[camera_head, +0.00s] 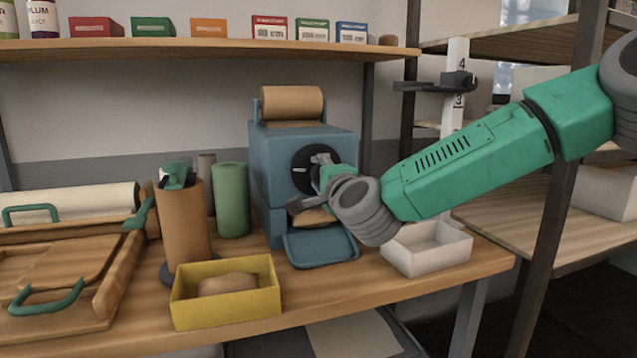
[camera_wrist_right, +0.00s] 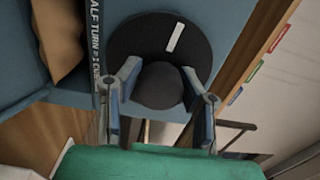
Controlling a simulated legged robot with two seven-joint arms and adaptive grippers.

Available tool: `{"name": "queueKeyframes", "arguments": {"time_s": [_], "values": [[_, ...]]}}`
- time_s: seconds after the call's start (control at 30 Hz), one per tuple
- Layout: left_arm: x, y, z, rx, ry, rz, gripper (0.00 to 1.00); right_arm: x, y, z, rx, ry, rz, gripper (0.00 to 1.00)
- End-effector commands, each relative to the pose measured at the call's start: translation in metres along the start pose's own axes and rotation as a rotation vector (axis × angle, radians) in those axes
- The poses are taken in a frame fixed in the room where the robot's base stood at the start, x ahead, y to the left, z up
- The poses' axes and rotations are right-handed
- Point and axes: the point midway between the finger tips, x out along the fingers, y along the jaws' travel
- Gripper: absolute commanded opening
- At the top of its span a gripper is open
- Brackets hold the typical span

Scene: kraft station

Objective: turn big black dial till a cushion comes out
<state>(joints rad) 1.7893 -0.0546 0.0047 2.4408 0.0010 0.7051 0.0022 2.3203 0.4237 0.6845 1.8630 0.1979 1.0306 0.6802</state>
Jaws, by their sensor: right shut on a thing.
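The big black dial (camera_head: 300,165) is on the front of a blue machine (camera_head: 275,145). A white mark shows on its face. In the right wrist view the dial (camera_wrist_right: 135,38) has a round dark knob (camera_wrist_right: 160,86) in front. My right gripper (camera_head: 312,182) is at the dial; its two fingers (camera_wrist_right: 161,70) are shut on the knob, one on each side. A tan paper cushion (camera_head: 316,216) shows at the machine's mouth below the dial, partly hidden by my gripper; tan paper (camera_wrist_right: 58,38) also shows in the wrist view. My left gripper is not in view.
A blue tray (camera_head: 322,248) juts out below the mouth. A white box (camera_head: 436,258) stands to its right. A yellow box (camera_head: 228,308) with a tan cushion (camera_head: 226,284) is front left. A brown roll (camera_head: 182,225) and a green roll (camera_head: 232,200) stand left of the machine.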

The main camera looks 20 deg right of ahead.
Motion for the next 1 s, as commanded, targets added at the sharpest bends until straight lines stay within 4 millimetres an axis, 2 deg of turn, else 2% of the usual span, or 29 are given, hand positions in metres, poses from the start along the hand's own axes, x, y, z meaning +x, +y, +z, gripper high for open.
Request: {"name": "queueKeyframes", "arguments": {"time_s": [0.03,0.4,0.93,0.97,1.0], "values": [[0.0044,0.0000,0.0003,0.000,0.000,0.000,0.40,-0.0015,0.0102,0.0010,0.031,-0.004,0.017,0.04],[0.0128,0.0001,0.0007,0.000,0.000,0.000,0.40,-0.0014,0.0094,0.0011,0.178,-0.003,0.018,0.04],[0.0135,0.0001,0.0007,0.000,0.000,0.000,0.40,-0.0011,0.0100,0.0007,0.199,-0.001,0.021,0.04],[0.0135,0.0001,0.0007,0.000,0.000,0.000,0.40,-0.0011,0.0101,0.0007,0.199,-0.001,0.021,0.40],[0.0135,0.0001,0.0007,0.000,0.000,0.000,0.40,-0.0011,0.0100,0.0007,0.199,-0.001,0.021,0.54]]}}
